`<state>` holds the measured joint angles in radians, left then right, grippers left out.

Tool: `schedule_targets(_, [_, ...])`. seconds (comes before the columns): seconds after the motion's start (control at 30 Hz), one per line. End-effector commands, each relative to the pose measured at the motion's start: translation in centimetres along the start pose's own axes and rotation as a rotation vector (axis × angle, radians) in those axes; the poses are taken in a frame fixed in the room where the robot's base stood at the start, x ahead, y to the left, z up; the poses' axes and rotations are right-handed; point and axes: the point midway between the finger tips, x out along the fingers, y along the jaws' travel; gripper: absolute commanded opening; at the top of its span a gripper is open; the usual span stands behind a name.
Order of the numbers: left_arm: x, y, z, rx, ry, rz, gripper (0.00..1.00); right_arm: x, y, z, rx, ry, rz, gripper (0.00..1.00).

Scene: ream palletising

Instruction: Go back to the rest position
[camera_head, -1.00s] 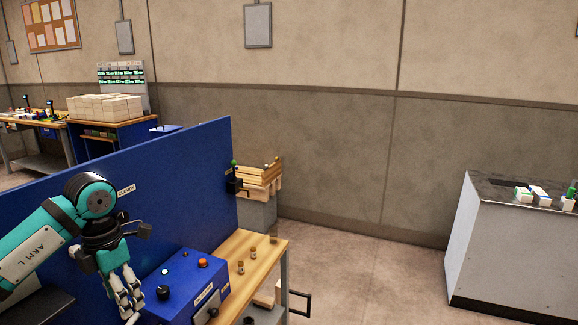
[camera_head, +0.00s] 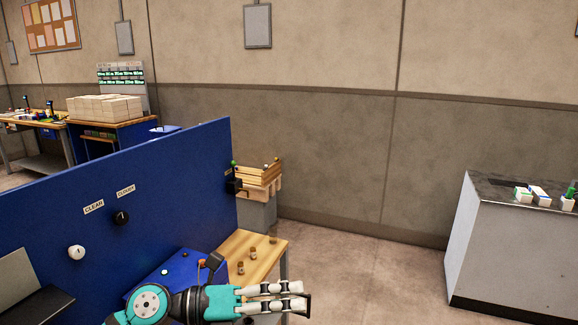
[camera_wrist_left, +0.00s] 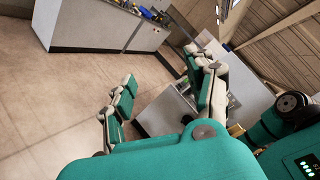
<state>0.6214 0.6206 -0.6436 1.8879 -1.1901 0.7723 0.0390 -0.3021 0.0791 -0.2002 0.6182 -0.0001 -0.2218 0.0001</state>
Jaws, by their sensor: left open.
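My left gripper (camera_head: 290,297) is low in the head view, in front of the wooden bench top, with its fingers pointing right. It is open and nothing shows between its fingers. In the left wrist view its two green and white fingers (camera_wrist_left: 163,100) stand apart, with floor and a grey cabinet beyond them. My right gripper is in neither view.
A blue panel (camera_head: 160,185) with knobs stands at the left. A blue control box (camera_head: 157,277) sits beside the wooden bench top (camera_head: 262,257), partly hidden by my arm. A grey cabinet (camera_head: 515,250) stands at the right; the floor between is clear.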

Motion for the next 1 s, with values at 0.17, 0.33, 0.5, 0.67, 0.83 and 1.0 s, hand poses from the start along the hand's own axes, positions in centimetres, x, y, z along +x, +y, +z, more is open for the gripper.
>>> schedule_targets(0.17, [-1.5,-2.9,3.8,-0.345,-0.475,-0.261,0.55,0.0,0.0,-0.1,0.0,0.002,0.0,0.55])
schedule_targets(0.33, [-7.5,1.0,5.6,-0.751,-0.934,-0.351,0.55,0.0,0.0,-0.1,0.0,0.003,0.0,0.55])
schedule_targets(0.5, [-14.3,8.9,0.8,-1.21,-1.363,-0.281,0.55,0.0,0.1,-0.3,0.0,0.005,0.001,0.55])
schedule_targets(0.67, [-18.6,14.7,-8.8,-1.62,-1.675,-0.089,0.55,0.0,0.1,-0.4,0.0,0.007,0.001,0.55])
schedule_targets(0.83, [-20.5,16.6,-18.6,-1.93,-1.859,0.144,0.55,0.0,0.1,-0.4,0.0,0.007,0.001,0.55])
schedule_targets(1.0, [-21.3,16.1,-25.6,-2.134,-1.946,0.348,0.55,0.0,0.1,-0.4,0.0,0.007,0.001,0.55])
